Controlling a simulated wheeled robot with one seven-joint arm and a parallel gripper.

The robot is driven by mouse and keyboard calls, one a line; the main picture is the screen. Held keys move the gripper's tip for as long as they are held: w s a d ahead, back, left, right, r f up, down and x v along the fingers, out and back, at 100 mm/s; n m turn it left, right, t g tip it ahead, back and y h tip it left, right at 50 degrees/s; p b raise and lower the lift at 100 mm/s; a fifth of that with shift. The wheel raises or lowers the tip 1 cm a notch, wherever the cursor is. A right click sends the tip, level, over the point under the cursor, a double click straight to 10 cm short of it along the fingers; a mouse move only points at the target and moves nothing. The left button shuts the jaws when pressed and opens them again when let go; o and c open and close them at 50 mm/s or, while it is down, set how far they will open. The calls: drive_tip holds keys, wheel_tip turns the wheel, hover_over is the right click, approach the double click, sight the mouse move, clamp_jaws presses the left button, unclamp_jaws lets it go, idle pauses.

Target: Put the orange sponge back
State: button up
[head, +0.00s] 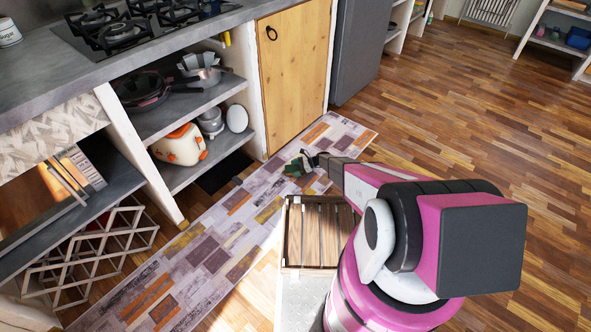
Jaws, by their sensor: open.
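I cannot make out an orange sponge in the head view. My gripper (308,160) is open, low in front of my arm over the patchwork rug (215,245). It looks small and dark here, and I see nothing held in it. A small dark green patch shows right beside the fingers, too small to identify. A wooden slatted crate (293,238) is close in front of me, partly hidden by my arm, and its visible part looks empty.
The masonry counter (40,85) runs along the left with a gas hob (122,30) on top. A wooden door (293,75) is closed. Open wood floor (470,120) lies to the right.

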drive_tip(key=shift+r, duration=0.1)
drive_tip(key=shift+d+r, duration=0.15)
drive_tip(key=shift+d, duration=0.05)
drive_tip(key=v, duration=1.1)
drive_tip(key=shift+d+r, duration=0.15)
drive_tip(key=s+d+r+n+h, duration=0.4)
drive_tip(key=s+r, duration=0.8)
drive_tip(key=r, duration=0.4)
drive_tip(key=s+d+r+n+t+h, duration=0.1)
drive_tip(key=s+d+r+n+h, duration=0.2)
drive_tip(key=s+r, duration=0.8)
drive_tip(key=s+d+r+n+h, duration=0.4)
drive_tip(key=s+r+n, duration=0.5)
drive_tip(key=r, duration=1.3)
drive_tip(key=s+h, duration=0.2)
drive_tip(key=s, duration=0.1)
drive_tip(key=shift+s+d+n+t, duration=0.3)
drive_tip(key=shift+s+t, duration=0.05)
drive_tip(key=shift+t, duration=0.05)
